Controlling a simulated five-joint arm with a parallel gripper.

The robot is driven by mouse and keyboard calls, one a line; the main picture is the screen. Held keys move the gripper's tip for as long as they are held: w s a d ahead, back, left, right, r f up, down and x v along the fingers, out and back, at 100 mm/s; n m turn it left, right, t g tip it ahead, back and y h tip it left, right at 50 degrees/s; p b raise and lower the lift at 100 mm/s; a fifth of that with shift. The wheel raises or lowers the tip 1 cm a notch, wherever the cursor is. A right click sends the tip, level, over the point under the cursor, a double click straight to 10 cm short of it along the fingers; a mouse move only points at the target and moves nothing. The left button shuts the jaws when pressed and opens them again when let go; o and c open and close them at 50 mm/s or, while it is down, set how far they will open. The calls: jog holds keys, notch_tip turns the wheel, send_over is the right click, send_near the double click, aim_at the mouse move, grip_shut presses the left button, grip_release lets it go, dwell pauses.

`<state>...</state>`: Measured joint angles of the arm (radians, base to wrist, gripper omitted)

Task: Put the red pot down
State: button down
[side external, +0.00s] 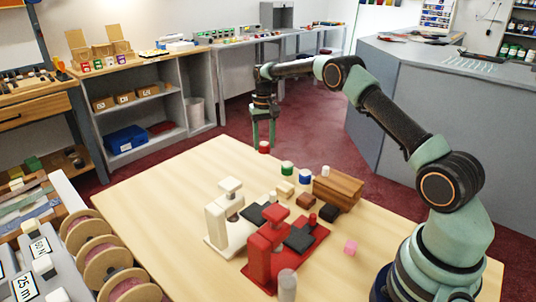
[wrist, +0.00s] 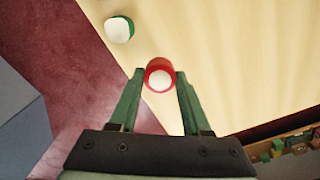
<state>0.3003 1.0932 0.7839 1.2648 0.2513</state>
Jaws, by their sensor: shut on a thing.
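The red pot (side external: 264,147) is a small red cylinder with a white centre on its top. In the wrist view the red pot (wrist: 160,76) sits between my fingertips. My gripper (side external: 264,139) is shut on it and points down near the far edge of the wooden table (side external: 165,190). My gripper also shows in the wrist view (wrist: 159,85), a green finger on each side of the pot. I cannot tell whether the pot touches the table.
A green pot (side external: 287,168) stands close by, also in the wrist view (wrist: 119,29). A blue pot (side external: 305,175), a wooden block (side external: 338,188), a white press (side external: 229,215) and a red press (side external: 270,245) stand nearer. The table's left part is clear.

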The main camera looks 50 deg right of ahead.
jog(key=shift+f, duration=3.35)
jog(key=shift+c, duration=1.8)
grip_release()
jog(key=shift+f, duration=0.15)
